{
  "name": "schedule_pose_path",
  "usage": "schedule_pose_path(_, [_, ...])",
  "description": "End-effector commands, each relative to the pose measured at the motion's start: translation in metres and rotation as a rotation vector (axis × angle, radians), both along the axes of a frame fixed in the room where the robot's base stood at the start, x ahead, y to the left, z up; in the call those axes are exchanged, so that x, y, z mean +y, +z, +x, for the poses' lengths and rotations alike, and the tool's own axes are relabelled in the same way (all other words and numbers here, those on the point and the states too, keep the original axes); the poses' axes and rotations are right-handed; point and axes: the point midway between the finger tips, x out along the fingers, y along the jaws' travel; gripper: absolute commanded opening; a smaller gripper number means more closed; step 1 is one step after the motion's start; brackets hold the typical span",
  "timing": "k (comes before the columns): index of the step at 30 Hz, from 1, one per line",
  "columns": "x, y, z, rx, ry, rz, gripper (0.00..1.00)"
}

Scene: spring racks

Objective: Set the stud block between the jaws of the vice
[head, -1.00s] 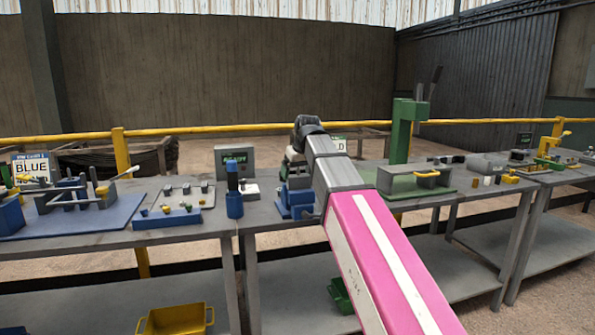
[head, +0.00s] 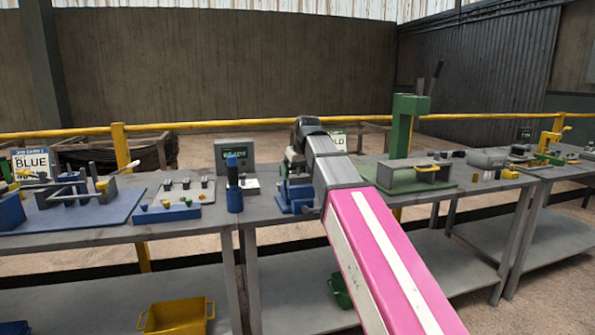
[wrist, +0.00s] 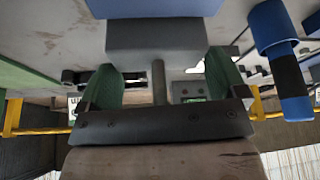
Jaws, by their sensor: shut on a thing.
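My gripper (wrist: 165,85) points down over the bench, with its green fingers on either side of a grey block. This grey stud block (wrist: 155,38) has a thin upright stud, and the wrist view shows it upside down. The blue vice (head: 295,200) stands on the bench directly under my gripper. A blue surface, likely part of the vice, shows beyond the block in the wrist view (wrist: 155,8). In the head view my arm hides the block and much of the vice. I cannot tell whether the block sits between the jaws or touches them.
A blue cylinder with a black top (head: 235,190) stands close left of the vice. A grey display box (head: 235,157) is behind it. A green press (head: 402,135) stands to the right. A blue tray of parts (head: 175,212) lies farther left.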

Motion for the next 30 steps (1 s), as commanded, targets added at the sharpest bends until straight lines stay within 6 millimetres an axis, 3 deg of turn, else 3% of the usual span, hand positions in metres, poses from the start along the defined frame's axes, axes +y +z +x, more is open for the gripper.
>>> schedule_pose_path(17, [0.0001, -0.0060, 0.0002, -0.001, 0.000, 0.000, 0.45])
schedule_pose_path(18, [0.0001, -0.0060, 0.0002, -0.001, 0.000, 0.000, 1.00])
schedule_pose_path(30, [-0.0001, -0.0058, -0.0001, 0.001, 0.000, 0.000, 1.00])
